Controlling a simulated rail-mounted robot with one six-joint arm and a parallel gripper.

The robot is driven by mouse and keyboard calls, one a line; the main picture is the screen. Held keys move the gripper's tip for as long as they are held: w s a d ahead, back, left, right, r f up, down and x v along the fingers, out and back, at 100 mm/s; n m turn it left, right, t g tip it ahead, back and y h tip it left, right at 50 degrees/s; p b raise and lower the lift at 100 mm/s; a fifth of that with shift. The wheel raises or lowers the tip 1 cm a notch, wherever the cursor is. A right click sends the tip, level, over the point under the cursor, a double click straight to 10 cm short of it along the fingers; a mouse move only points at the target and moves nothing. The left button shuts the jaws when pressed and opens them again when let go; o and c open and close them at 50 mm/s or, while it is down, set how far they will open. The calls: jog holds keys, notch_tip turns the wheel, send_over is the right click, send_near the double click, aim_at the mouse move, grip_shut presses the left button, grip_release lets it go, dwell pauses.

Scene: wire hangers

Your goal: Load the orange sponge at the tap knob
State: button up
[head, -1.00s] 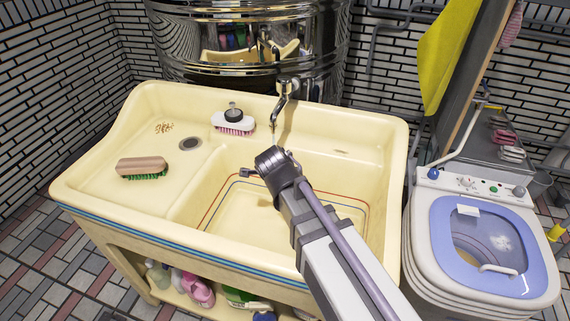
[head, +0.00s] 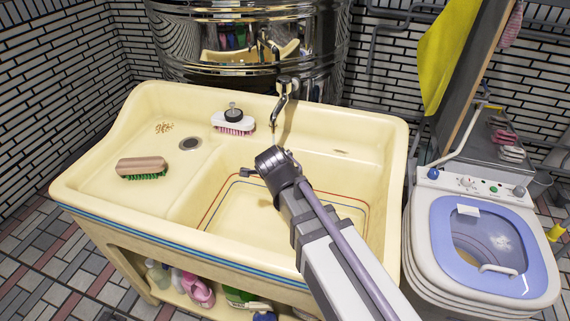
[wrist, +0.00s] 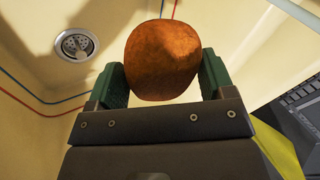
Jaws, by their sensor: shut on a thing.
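The orange sponge (wrist: 162,55) is a rounded orange-brown block in the wrist view. My gripper (wrist: 163,80) is shut on it, with a green finger on each side. In the head view my arm's end hangs over the right basin of the cream sink (head: 90,205); the fingers and the sponge are hidden there. The metal tap (head: 284,92) is on the tank behind the sink, beyond and slightly above my arm's end in the picture. Its knob is too small to make out clearly.
A green-bristled brush (head: 142,167) lies on the sink's left shelf. A white brush (head: 233,122) with pink bristles is at the back ledge. A washing machine (head: 480,240) with a blue lid stands to the right. The drain (wrist: 76,44) shows in the wrist view.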

jog(key=s+r+p, duration=0.2)
jog(key=s, duration=0.1)
jog(key=s+r+p, duration=0.2)
jog(key=shift+d, duration=0.25)
dwell(0.5)
